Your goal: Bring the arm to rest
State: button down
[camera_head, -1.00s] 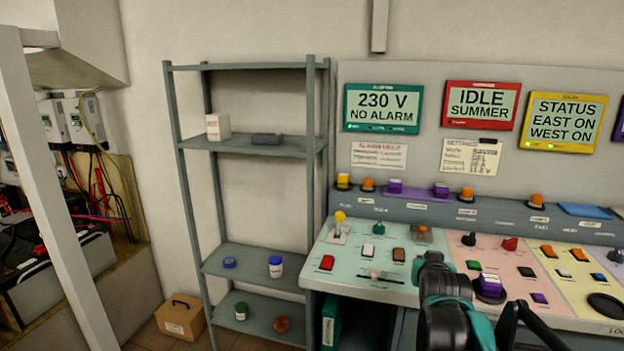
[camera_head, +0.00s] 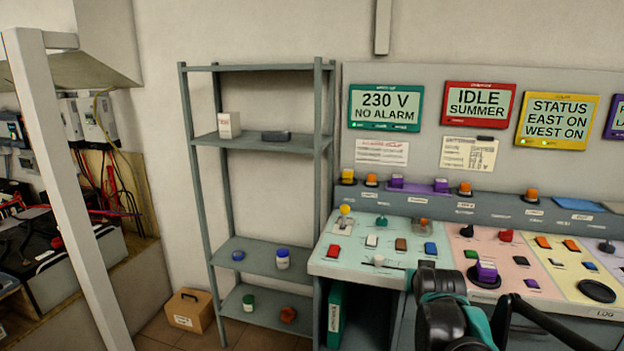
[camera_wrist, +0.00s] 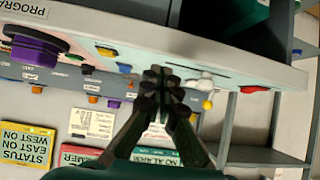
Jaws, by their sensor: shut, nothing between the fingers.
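My arm shows at the lower right of the head view, dark with teal parts, in front of the control desk (camera_head: 385,266). My gripper (camera_wrist: 163,78) is in the middle of the wrist view, with its dark fingers together and nothing between them. It is in front of the desk panel's front edge in that view; I cannot tell whether it touches the panel. The fingertips are hard to make out in the head view.
A grey shelf rack (camera_head: 265,140) stands left of the desk with several small items. A cardboard box (camera_head: 190,311) is on the floor beside it. A white post (camera_head: 66,190) and battery bench (camera_head: 75,270) are farther left. Buttons and a purple knob (camera_head: 486,272) stick up from the desk.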

jog(key=s+a+f+n+g+y, duration=0.1)
jog(key=s+a+f+g, duration=0.1)
jog(key=f, duration=0.4)
jog(key=s+a+f+n+g+y, duration=0.1)
jog(key=s+a+f+g, duration=0.2)
jog(key=a+f+g, duration=0.1)
jog(key=shift+s+a+f+g+y, duration=0.35)
jog(key=shift+a+f, duration=0.25)
jog(key=shift+f, duration=0.3)
